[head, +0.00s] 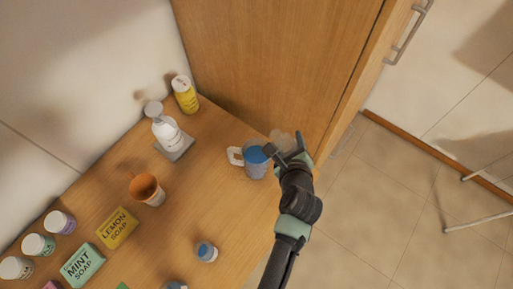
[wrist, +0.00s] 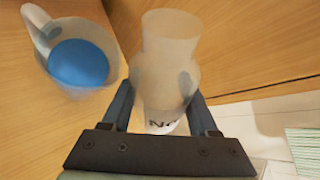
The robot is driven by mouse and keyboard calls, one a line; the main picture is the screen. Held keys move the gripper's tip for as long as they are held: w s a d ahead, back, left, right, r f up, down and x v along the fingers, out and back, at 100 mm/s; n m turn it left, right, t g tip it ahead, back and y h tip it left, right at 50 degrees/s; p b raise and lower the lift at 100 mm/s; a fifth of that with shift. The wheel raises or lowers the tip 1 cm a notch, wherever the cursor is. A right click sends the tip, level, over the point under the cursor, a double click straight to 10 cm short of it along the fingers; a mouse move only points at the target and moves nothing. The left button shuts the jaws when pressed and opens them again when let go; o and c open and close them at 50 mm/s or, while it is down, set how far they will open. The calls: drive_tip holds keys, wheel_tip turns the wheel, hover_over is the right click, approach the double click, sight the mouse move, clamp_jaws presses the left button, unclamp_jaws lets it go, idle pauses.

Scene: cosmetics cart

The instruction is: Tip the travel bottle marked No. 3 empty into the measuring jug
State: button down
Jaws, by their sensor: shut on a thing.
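My gripper (head: 287,151) is shut on a translucent, pale travel bottle (wrist: 163,75), one finger on each side in the wrist view. The bottle's neck looks uncapped, and I make out no coloured liquid in it. Its label shows only "N" and part of another letter, so the number is hidden. The bottle also shows in the head view (head: 282,139), just right of the measuring jug (head: 250,160). The jug, clear with a white handle, stands on the wooden top and holds blue liquid. In the wrist view the jug (wrist: 38,28) is left of the bottle, apart from it.
A white pump bottle (head: 166,130) and a yellow bottle (head: 185,94) stand at the back. An orange-brown cup (head: 147,189), soap boxes (head: 117,229), several small jars (head: 60,222) and a blue-capped bottle (head: 206,252) stand left and in front. A wooden panel (head: 270,60) rises behind the jug.

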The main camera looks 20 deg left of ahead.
drive_tip(key=shift+d+f+m+y+b, duration=0.25)
drive_tip(key=shift+f+m+y+b, duration=0.05)
drive_tip(key=shift+f+y+b, duration=0.1)
drive_tip(key=shift+m+y, duration=0.5)
drive_tip(key=f+b, duration=0.6)
drive_tip(key=f, duration=0.1)
drive_tip(key=shift+d, duration=0.2)
drive_tip(key=shift+d+m+y+b, duration=0.25)
drive_tip(key=shift+m+y+b, duration=0.55)
drive_tip(key=shift+m+y, duration=0.4)
drive_tip(key=shift+r, duration=0.1)
